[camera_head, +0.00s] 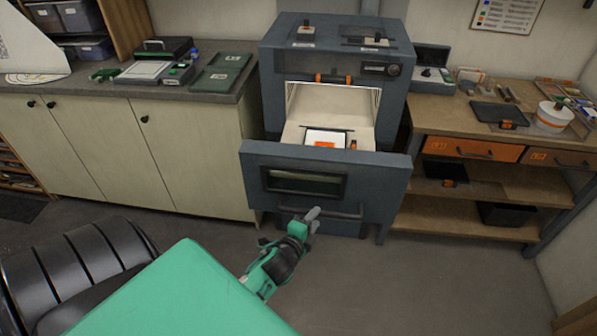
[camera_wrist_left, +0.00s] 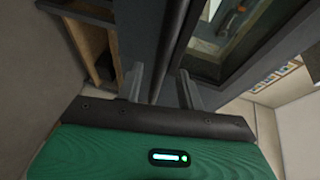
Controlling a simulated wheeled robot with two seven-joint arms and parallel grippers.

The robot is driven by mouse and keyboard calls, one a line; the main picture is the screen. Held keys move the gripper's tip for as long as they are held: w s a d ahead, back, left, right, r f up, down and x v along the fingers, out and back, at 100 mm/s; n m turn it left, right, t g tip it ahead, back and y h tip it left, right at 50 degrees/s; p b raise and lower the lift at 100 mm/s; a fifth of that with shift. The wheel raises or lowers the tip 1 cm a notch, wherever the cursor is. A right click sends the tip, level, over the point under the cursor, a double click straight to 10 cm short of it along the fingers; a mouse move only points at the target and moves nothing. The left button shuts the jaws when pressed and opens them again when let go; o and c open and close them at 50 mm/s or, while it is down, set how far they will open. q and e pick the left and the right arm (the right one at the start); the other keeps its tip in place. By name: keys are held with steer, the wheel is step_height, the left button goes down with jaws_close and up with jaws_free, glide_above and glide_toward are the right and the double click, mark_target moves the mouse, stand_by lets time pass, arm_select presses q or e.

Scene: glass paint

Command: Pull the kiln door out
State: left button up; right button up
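The blue-grey kiln (camera_head: 337,62) stands against the wall in the head view. Its front door (camera_head: 372,187), with a dark window, is pulled out toward me, and the lit chamber shows behind it. A white tile with an orange patch (camera_head: 326,138) lies on the pulled-out shelf. My left gripper (camera_head: 313,219) is at the door's bar handle (camera_head: 345,214). In the left wrist view, the handle (camera_wrist_left: 168,50) runs between the two fingers (camera_wrist_left: 161,75), which stand apart with a gap showing. My right gripper is out of view.
A cabinet with a countertop (camera_head: 110,86) stands left of the kiln, and a wooden workbench (camera_head: 455,118) with orange drawers stands right.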

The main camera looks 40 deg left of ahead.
arm_select(q)
steer(key=b+v, duration=0.2)
steer(key=v, duration=0.7)
steer(key=shift+s, duration=0.4)
steer(key=s+d+f+n+g+h, duration=0.1)
steer(key=s+d+f+n+g, duration=0.15)
steer(key=f, duration=0.95)
steer(key=s+d+f+n+g, duration=0.1)
steer(key=s+f+n+g, duration=0.2)
steer(key=f, duration=0.9)
steer(key=s+d+f+n+g+h, duration=0.15)
steer(key=s+f, duration=0.35)
steer(key=f, duration=0.7)
steer(key=s+f+n+g, duration=0.3)
steer(key=s+f, duration=0.5)
steer(key=s, duration=0.4)
steer(key=s+d+f+n+g, duration=0.1)
steer(key=s+f+n+g, duration=0.2)
steer(key=s+f, duration=0.6)
steer(key=s+g, duration=0.1)
steer(key=s, duration=0.2)
steer(key=shift+g, duration=0.4)
